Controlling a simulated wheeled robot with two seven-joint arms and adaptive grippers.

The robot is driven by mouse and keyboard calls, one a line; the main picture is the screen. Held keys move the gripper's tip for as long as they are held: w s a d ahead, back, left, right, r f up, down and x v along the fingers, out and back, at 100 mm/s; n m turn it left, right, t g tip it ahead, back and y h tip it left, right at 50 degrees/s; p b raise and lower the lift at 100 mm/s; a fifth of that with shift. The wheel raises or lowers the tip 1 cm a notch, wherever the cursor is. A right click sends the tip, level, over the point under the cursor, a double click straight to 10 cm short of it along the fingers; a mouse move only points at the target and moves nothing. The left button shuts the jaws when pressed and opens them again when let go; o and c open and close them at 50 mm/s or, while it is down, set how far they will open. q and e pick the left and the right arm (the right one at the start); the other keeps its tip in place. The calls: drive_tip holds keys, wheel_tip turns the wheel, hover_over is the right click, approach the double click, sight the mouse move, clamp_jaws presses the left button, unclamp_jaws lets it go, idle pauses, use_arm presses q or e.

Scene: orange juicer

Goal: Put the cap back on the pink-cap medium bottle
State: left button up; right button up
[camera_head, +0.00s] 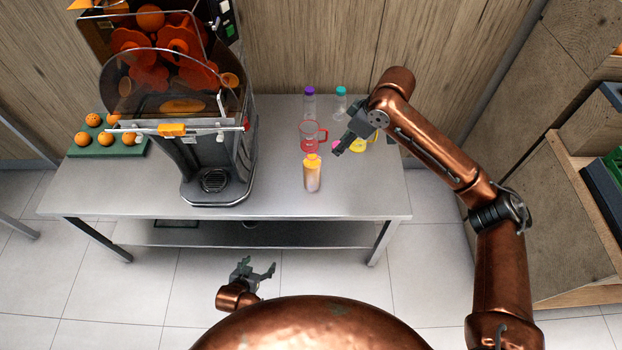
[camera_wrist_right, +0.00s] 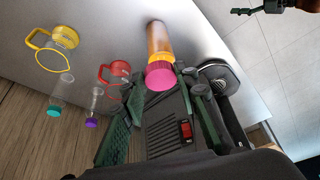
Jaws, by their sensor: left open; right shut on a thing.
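The medium bottle (camera_head: 312,176), filled with orange-yellow juice, stands upright near the table's front edge in the head view, with no pink cap on its top. It also shows behind the cap in the right wrist view (camera_wrist_right: 158,40). The pink cap (camera_wrist_right: 160,77) is between my right gripper's fingertips; the gripper (camera_head: 338,148) is shut on it, up and right of the bottle in the head view. In the wrist view the cap overlaps the bottle's top, so the gap is hard to judge. My left gripper (camera_head: 258,270) is open and empty, low in front of the table.
The juicer (camera_head: 215,150) stands left of the bottle. Behind it are a red-rimmed jug (camera_head: 313,136), a purple-capped bottle (camera_head: 309,104), a teal-capped bottle (camera_head: 340,103) and a yellow jug (camera_wrist_right: 62,36). A green tray (camera_head: 88,149) holds several oranges. The table's front right is clear.

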drive_tip(key=w+a+f+n+g+b, duration=0.1)
drive_tip(key=w+a+f+n+b, duration=0.1)
drive_tip(key=w+a+n+b, duration=0.15)
use_arm(q)
drive_tip(key=w+d+r+t+b, duration=0.1)
drive_tip(key=w+r, duration=0.1)
drive_tip(key=r, duration=0.4)
drive_tip(key=w+d+r+t+h+b, duration=0.1)
drive_tip(key=w+d+r, duration=0.1)
drive_tip(key=r, duration=0.4)
drive_tip(key=w+d+r+m+t+h+b, duration=0.1)
drive_tip(key=w+d+r+t, duration=0.1)
drive_tip(key=r, duration=0.4)
drive_tip(key=shift+w+d+r, duration=0.15)
drive_tip(key=shift+w, duration=0.6)
drive_tip(key=m+t+h, duration=0.2)
drive_tip(key=t+h, duration=0.2)
approach(312, 164)
wheel_tip(312, 164, down, 3)
use_arm(e)
drive_tip(key=n+g, duration=0.1)
drive_tip(key=n, duration=0.2)
approach(309, 152)
drive_tip(key=a+r, duration=0.1)
use_arm(q)
drive_tip(key=shift+w+a, duration=0.3)
drive_tip(key=shift+a, duration=0.1)
use_arm(e)
drive_tip(key=shift+a+m, duration=0.15)
drive_tip(key=shift+m, duration=0.1)
